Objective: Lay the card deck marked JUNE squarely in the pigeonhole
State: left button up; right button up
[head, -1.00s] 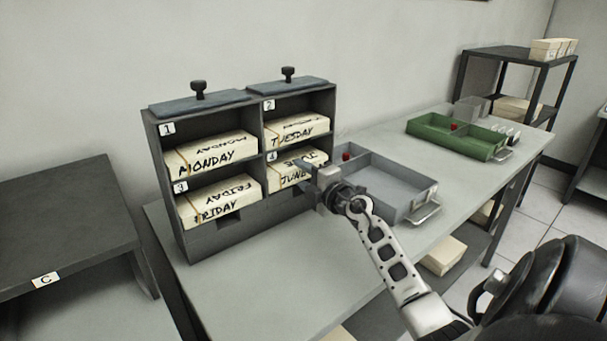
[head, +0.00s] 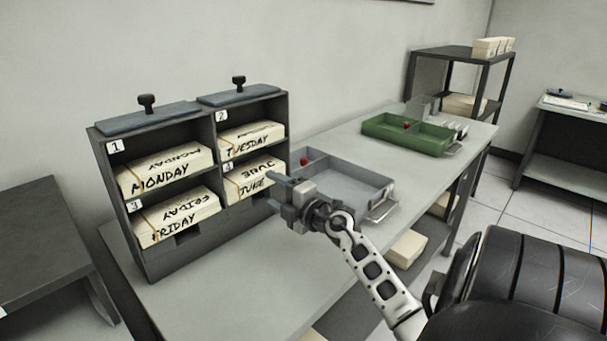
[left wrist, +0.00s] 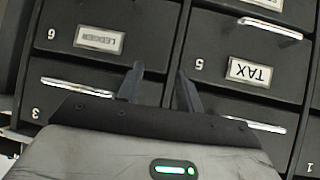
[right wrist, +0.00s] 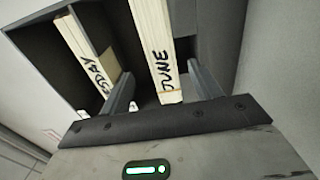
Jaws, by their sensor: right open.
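The JUNE deck (head: 248,186), cream with handwritten black lettering, lies in pigeonhole 4, the lower right compartment of the dark cabinet (head: 160,262). It looks flat; I cannot tell whether it is exactly square to the walls. My right gripper (head: 277,190) is open just in front of and to the right of the deck. In the right wrist view, the JUNE deck (right wrist: 158,55) appears between the two spread fingers (right wrist: 163,88), with gaps on both sides. My left gripper (left wrist: 158,82) is open and empty, facing labelled drawers, and is out of the head view.
MONDAY (head: 165,172), TUESDAY (head: 250,138) and FRIDAY (head: 178,218) decks fill the other pigeonholes. A grey tray (head: 350,190) stands right of the cabinet, with a green tray (head: 385,130) farther back. LEDGER and TAX drawers (left wrist: 250,70) face my left gripper. The bench front is clear.

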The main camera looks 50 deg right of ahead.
jog(key=s+a, duration=0.1)
jog(key=s, duration=0.9)
jog(key=shift+s+b, duration=0.3)
jog(key=shift+b, duration=0.15)
jog(key=shift+a, duration=0.1)
